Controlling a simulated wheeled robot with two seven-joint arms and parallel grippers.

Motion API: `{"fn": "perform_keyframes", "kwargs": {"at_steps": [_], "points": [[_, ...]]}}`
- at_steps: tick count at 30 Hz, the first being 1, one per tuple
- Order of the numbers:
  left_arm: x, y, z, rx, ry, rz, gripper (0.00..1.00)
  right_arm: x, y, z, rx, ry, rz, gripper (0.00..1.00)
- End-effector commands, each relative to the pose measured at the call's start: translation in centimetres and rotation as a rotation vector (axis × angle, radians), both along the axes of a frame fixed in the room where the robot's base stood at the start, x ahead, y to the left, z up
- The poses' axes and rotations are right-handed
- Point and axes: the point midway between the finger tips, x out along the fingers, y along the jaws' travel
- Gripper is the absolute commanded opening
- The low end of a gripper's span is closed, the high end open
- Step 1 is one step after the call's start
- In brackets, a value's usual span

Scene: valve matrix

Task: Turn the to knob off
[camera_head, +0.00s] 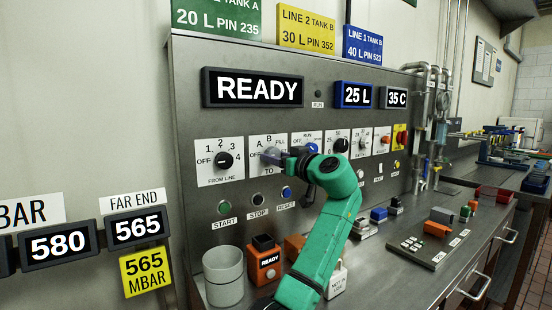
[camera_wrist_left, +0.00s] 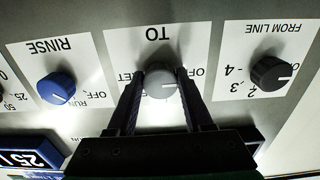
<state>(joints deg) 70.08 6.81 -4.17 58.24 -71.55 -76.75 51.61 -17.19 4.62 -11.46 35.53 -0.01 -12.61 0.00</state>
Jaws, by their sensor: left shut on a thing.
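The TO knob (camera_wrist_left: 160,82) is a round grey knob on a white plate in the left wrist view, which shows the panel upside down. My left gripper (camera_wrist_left: 164,78) has one dark finger on each side of the knob and is shut on it. In the head view the left gripper (camera_head: 287,162) reaches the TO plate (camera_head: 266,141) from the right, and its fingers largely hide the knob. The plate's OFF label is partly covered by a finger in the wrist view. I cannot clearly read the knob's pointer. My right gripper is not in view.
The black FROM LINE knob (camera_head: 224,160) is left of the TO plate, and the blue RINSE knob (camera_wrist_left: 57,88) is on the other side. START (camera_head: 224,207), STOP and RESET buttons lie below. A grey cup (camera_head: 223,277) and small boxes stand on the bench under my arm.

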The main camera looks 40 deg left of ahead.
Motion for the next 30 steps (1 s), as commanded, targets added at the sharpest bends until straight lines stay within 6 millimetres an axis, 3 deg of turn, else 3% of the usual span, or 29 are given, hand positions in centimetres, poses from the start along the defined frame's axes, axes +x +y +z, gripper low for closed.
{"fn": "perform_keyframes", "kwargs": {"at_steps": [3, 4, 6, 15, 19, 30], "points": [[0.1, 0.0, -0.5, -0.01, 0.006, 0.002, 0.0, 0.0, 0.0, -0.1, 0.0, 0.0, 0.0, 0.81], [0.1, 0.0, -0.5, -0.01, 0.006, 0.002, 0.55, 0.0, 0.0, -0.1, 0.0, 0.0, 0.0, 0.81], [0.1, 0.0, -0.5, -0.01, 0.006, 0.002, 0.81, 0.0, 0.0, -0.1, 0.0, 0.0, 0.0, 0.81], [0.0, 0.0, -0.2, -0.004, 0.002, 0.001, 0.81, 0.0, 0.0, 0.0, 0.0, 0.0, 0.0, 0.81], [-0.3, -1.2, -0.3, -0.002, 0.001, -0.001, 0.81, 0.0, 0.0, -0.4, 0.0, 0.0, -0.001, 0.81], [-3.2, -11.0, -0.4, -0.005, 0.001, -0.004, 0.81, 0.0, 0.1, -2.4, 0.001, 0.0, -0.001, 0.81]]}}
